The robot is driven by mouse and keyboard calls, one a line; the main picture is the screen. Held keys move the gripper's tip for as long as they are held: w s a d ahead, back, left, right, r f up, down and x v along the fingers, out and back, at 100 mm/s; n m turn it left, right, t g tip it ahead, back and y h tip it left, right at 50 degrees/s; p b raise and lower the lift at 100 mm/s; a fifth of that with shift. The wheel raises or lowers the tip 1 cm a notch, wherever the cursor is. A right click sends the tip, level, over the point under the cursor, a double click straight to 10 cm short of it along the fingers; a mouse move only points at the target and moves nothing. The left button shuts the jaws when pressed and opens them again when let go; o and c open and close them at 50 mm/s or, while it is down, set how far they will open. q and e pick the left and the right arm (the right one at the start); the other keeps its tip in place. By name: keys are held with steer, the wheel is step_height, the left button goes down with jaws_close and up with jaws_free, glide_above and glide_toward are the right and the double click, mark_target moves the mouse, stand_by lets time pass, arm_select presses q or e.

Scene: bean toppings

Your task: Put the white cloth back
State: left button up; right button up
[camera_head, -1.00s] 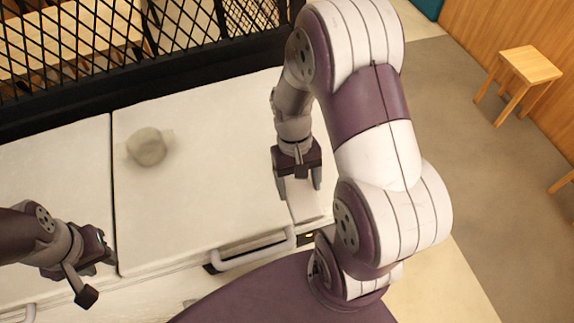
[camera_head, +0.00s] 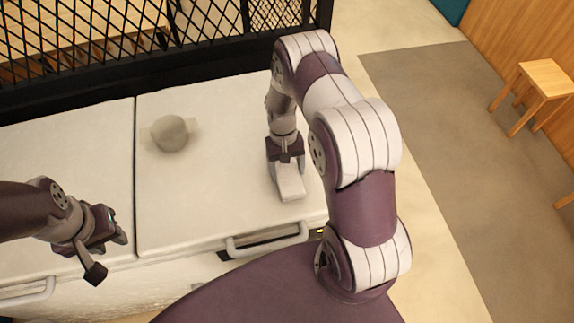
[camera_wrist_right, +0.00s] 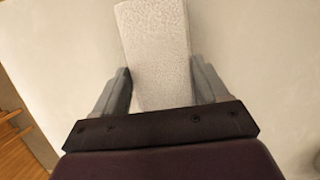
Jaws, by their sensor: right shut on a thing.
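The white cloth (camera_head: 290,187) is a folded, textured pale block on or just above the right part of the white cabinet top, near its right end. My right gripper (camera_head: 286,168) points down and is shut on it. In the right wrist view the cloth (camera_wrist_right: 157,55) sits between both fingers of the gripper (camera_wrist_right: 163,85) and sticks out beyond them. Whether it touches the top is hard to tell. My left gripper (camera_head: 112,254) is open and empty at the left, above the cabinet's front part.
The white cabinet top (camera_head: 215,200) has a seam and front handles (camera_head: 268,240). A round greyish thing (camera_head: 170,134) lies on it toward the back left. A black mesh partition (camera_head: 60,85) runs along the back. A wooden stool (camera_head: 540,90) stands far right. The top's middle is clear.

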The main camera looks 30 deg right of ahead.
steer(key=shift+s+d+f, duration=0.1)
steer(key=shift+d+f, duration=0.05)
steer(key=o, duration=1)
